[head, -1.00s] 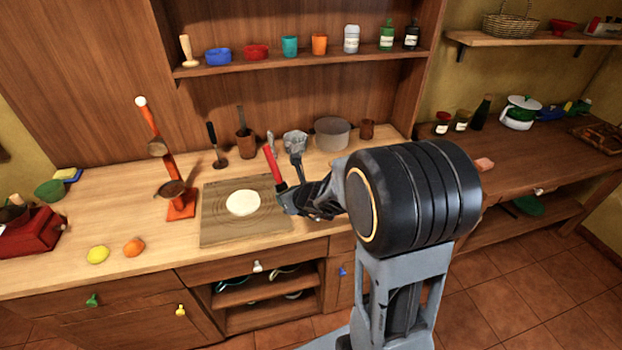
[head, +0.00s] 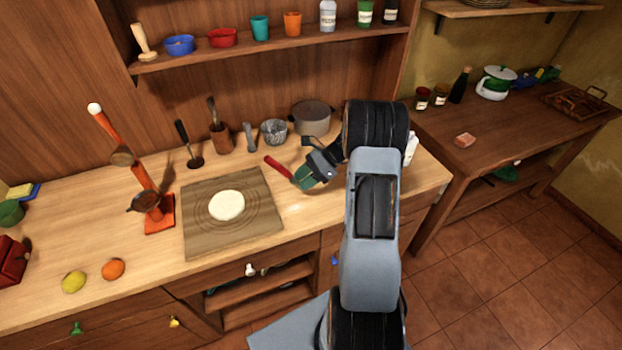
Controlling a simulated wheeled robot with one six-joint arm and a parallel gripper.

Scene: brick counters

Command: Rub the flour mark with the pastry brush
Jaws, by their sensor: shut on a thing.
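My gripper (head: 305,176) is shut on a tool with a red handle (head: 279,166), which I take for the pastry brush. The handle points up and left, just right of the wooden board. The green part beside the jaws is small, and I cannot tell whether it is the brush head. A pale round patch (head: 227,205) lies on the board (head: 200,238), left of my gripper and apart from it. I cannot tell whether it is flour or flat dough. A faint pale spot (head: 293,207) shows on the counter right of the board; it may be flour or glare.
An orange stand with a strainer (head: 160,210) is left of the board. A lemon (head: 74,282) and an orange (head: 113,269) lie at the front left. A grey pot (head: 311,118) and a tool holder (head: 221,138) stand behind. The counter in front of my gripper is clear.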

